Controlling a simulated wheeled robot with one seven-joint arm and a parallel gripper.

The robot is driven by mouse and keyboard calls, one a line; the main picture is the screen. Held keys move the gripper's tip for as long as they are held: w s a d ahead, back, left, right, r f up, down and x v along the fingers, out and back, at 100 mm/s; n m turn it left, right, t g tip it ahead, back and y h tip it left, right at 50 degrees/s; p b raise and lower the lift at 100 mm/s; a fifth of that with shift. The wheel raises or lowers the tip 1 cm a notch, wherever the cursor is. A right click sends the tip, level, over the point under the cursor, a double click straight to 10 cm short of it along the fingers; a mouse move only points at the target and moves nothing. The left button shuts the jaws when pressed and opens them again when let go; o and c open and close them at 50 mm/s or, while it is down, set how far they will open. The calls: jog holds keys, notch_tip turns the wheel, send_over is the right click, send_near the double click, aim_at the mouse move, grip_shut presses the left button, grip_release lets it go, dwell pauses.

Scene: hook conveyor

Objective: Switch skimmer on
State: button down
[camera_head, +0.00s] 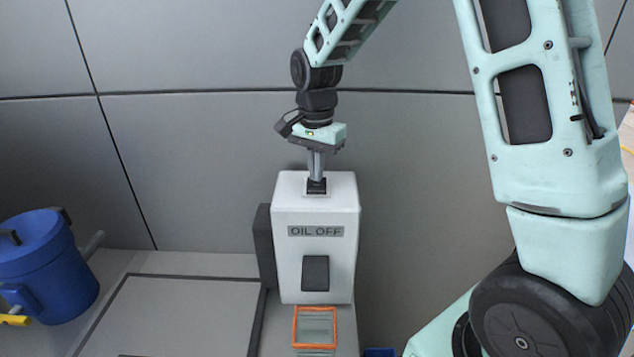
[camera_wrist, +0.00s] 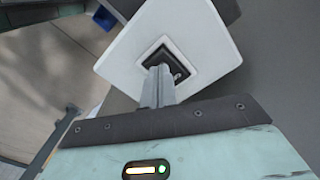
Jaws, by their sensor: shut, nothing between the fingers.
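The skimmer is a white box (camera_head: 290,262) against the wall, with a label reading "OIL OFF" (camera_head: 316,231) and a dark rectangular panel (camera_head: 315,273) on its front. A black square switch (camera_head: 316,193) is set in its top face; it also shows in the wrist view (camera_wrist: 180,68). My gripper (camera_head: 316,179) points straight down, shut and empty, with its fingertips at the switch. In the wrist view the fingertips (camera_wrist: 160,72) overlap the black switch and hide part of it. I cannot tell whether they press on it.
A blue lidded container (camera_head: 45,270) with a yellow tap (camera_head: 14,319) stands at the left. An orange-framed tray (camera_head: 315,312) is below the box. A flat grey panel (camera_head: 175,315) lies left of the box. A grey wall is behind.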

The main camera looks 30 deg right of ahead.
aim_at(316, 185)
jog(key=shift+f+b, duration=0.45)
jog(key=shift+f, duration=0.4)
jog(key=shift+r, duration=0.1)
notch_tip(316, 185, up, 7)
jog(key=p, duration=0.6)
dwell(0.5)
dwell(0.5)
